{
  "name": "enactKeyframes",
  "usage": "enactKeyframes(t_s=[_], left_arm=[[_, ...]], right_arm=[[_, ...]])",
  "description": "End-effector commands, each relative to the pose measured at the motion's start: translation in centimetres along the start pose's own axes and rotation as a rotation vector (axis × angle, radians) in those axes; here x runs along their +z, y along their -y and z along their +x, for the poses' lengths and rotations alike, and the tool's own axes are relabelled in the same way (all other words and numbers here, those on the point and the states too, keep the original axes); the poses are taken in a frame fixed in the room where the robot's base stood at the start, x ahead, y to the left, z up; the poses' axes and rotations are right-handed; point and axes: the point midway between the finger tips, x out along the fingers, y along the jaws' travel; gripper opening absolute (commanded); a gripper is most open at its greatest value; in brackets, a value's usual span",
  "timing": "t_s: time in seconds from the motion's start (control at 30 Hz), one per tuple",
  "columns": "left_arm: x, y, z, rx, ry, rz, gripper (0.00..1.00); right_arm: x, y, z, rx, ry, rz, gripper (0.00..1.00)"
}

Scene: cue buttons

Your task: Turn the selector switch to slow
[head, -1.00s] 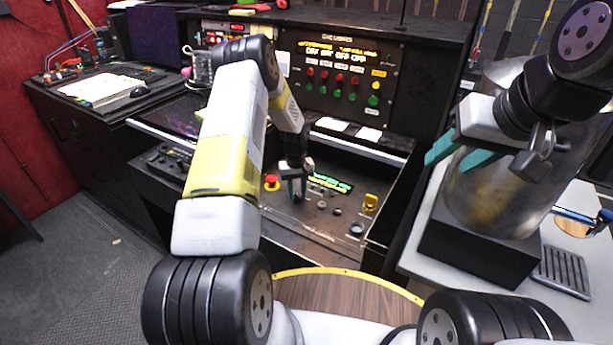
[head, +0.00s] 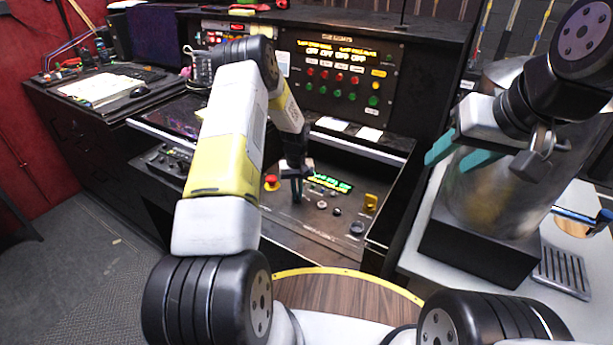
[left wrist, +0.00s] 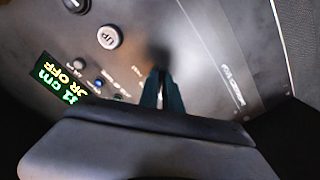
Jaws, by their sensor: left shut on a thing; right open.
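My left gripper (head: 297,197) points down at the sloped control panel (head: 290,235), and its teal fingers are close together. The left wrist view shows its fingertips (left wrist: 161,80) shut at a dark, blurred knob (left wrist: 158,55), which I take to be the selector switch. The fingers largely hide it, so its pointer and the slow mark cannot be read. My right gripper (head: 460,154) is open and empty, in the air at the right, well away from the panel.
Near the left gripper are a red button (head: 271,182), a lit green display (head: 330,183), a yellow switch (head: 371,202) and a black knob (head: 357,228). A metal pot (head: 490,195) stands under the right arm.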

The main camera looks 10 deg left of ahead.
Motion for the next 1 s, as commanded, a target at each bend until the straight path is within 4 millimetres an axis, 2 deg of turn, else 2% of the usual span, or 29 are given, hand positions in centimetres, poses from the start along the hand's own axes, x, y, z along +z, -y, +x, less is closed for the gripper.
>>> enactKeyframes(t_s=[0.6,1.0], left_arm=[[0.01,-0.01,-0.05,0.000,0.001,0.487,0.00],[0.02,-0.03,-0.06,0.000,0.001,0.656,0.00]], right_arm=[[0.00,0.00,0.00,0.000,0.000,0.000,0.45],[0.00,0.00,0.00,0.000,0.000,0.000,0.45]])
